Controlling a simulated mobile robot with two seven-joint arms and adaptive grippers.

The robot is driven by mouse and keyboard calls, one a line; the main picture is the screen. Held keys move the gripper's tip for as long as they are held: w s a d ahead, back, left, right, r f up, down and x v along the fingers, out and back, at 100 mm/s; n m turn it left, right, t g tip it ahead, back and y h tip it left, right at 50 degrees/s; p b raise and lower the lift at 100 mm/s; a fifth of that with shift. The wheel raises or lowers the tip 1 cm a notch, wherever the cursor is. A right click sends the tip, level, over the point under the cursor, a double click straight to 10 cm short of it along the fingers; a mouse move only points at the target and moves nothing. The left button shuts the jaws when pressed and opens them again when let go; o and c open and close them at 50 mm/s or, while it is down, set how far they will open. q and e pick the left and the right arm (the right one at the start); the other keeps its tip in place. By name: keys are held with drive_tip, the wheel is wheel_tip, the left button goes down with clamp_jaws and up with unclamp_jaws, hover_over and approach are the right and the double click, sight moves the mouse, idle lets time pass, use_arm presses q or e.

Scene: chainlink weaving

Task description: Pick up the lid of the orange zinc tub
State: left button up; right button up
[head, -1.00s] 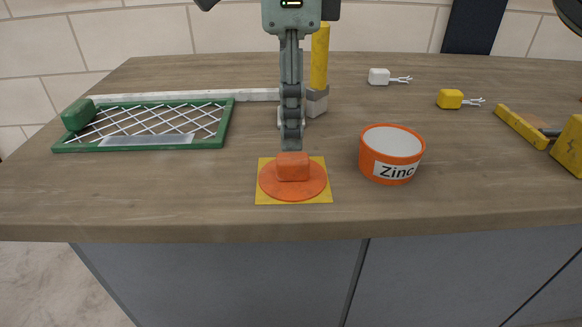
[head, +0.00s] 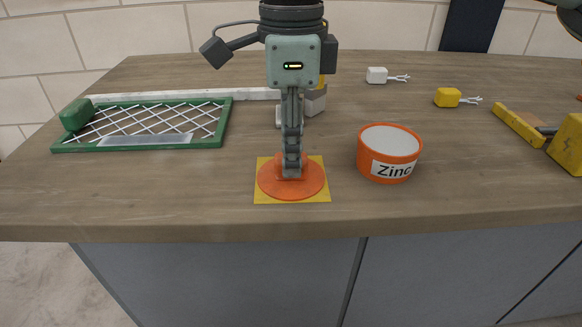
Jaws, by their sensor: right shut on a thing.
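The orange zinc tub (head: 388,172) stands open on the worktop, with a white label reading "Zinc" and a pale inside. Its round orange lid (head: 310,186) lies on a yellow square mat (head: 262,196) to the left of the tub. My right gripper (head: 291,172) comes down from above and is shut on the lid's raised handle, which its fingers mostly hide. The lid still appears to rest on the mat. My left gripper is not in view.
A green frame with white mesh (head: 226,125) lies at left, with a green block (head: 76,114) at its corner. White (head: 377,75) and yellow (head: 447,97) blocks with prongs lie at the back. A yellow-handled tool (head: 519,126) lies at right. The front edge is close.

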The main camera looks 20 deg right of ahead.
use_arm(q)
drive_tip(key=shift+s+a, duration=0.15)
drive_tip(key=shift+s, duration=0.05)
use_arm(e)
drive_tip(key=shift+r, duration=0.15)
